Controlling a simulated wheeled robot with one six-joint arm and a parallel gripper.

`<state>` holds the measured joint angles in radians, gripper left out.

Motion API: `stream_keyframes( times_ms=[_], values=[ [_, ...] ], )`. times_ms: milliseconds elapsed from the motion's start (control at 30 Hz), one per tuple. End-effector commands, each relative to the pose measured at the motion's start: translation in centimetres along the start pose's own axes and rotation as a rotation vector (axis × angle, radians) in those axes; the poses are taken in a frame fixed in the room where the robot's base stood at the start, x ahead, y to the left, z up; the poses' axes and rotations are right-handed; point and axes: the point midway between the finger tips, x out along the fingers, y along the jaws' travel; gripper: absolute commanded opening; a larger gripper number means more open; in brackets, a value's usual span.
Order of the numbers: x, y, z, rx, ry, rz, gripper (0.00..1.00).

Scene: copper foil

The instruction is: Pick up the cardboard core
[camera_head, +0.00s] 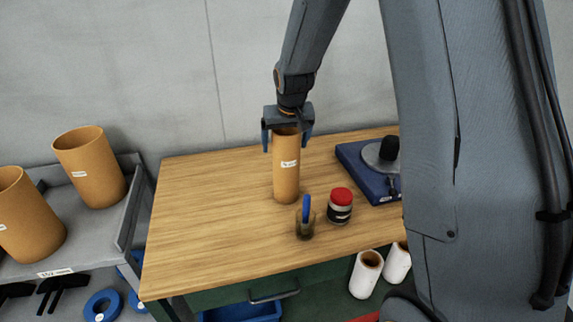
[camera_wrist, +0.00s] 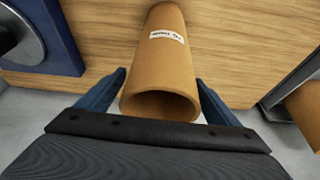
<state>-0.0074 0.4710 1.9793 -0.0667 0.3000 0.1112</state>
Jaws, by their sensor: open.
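The cardboard core (camera_head: 286,170) is a tall tan tube with a small white label. It stands upright on the wooden table (camera_head: 210,210). My gripper (camera_head: 287,143) is above it with the blue fingers pointing down, one on each side of the tube's upper end. In the wrist view the core (camera_wrist: 162,70) shows its open top end and its label between the two fingertips of my gripper (camera_wrist: 161,82). The fingers are open, with visible gaps to the tube on both sides. The core's far side is hidden.
A jar with a red lid (camera_head: 340,205) and a glass holding a blue item (camera_head: 305,220) stand in front of the core. A blue device (camera_head: 365,170) is at right. Larger tan tubes (camera_head: 88,168) stand on a grey shelf (camera_head: 125,220) at left. The table's left part is clear.

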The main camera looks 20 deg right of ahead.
Motion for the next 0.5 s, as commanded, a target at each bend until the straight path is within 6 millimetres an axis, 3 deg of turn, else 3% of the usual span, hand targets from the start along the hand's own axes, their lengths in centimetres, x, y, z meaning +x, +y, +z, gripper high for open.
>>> stream_keyframes(
  times_ms=[167, 500],
  values=[
    [0.0, 0.0, -0.01, 0.0, 0.0, 0.0, 0.84],
    [-0.03, 0.0, -0.01, 0.0, 0.0, 0.0, 0.27]
  ],
)
